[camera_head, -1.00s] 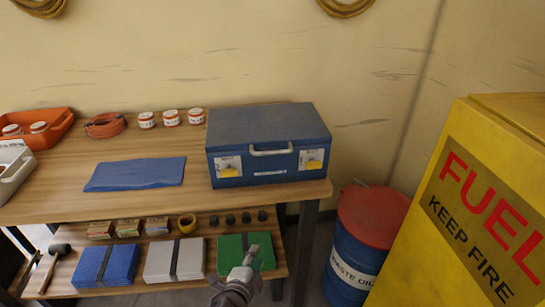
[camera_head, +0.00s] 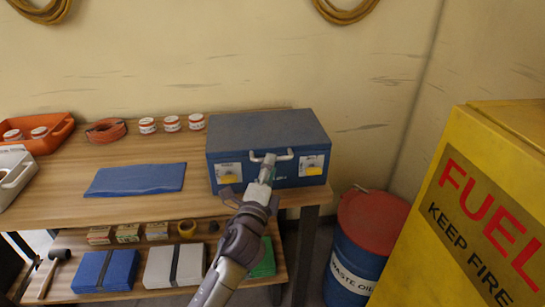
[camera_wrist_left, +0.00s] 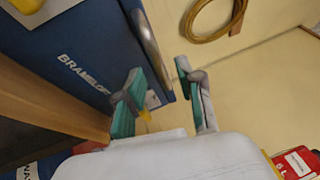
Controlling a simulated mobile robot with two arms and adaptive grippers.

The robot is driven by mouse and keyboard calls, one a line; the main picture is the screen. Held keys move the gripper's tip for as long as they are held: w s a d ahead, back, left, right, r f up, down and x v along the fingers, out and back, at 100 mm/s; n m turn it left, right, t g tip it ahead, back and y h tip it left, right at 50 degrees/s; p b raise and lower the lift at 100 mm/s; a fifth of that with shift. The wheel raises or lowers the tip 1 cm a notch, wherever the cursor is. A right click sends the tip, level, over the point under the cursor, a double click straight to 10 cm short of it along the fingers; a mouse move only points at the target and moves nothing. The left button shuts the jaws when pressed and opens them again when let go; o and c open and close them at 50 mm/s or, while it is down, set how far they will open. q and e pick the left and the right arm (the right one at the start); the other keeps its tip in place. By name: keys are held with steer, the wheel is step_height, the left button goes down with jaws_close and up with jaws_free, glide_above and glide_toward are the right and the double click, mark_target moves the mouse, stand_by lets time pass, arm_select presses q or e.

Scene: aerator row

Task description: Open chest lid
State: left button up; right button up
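The blue chest (camera_head: 270,128) stands at the right end of the wooden workbench with its lid down. A light grey bar handle (camera_head: 285,155) runs across its front, between two latches with yellow tags. My left gripper (camera_head: 266,160) is at the middle of the handle in the head view. In the left wrist view, the left gripper (camera_wrist_left: 165,98) has its fingers spread, and the handle (camera_wrist_left: 148,48) reaches down between them. I cannot tell whether either finger touches it. The chest front (camera_wrist_left: 75,50) also shows there. My right gripper is not in view.
A blue mat (camera_head: 136,179) lies on the workbench (camera_head: 60,196) left of the chest. Several small jars and an orange coil stand at the back. A waste oil drum (camera_head: 360,240) and a yellow fuel cabinet (camera_head: 470,215) stand on the right. The lower shelf holds boxes.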

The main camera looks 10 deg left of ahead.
arm_select(q)
steer(key=shift+x, duration=1.7)
jaws_close()
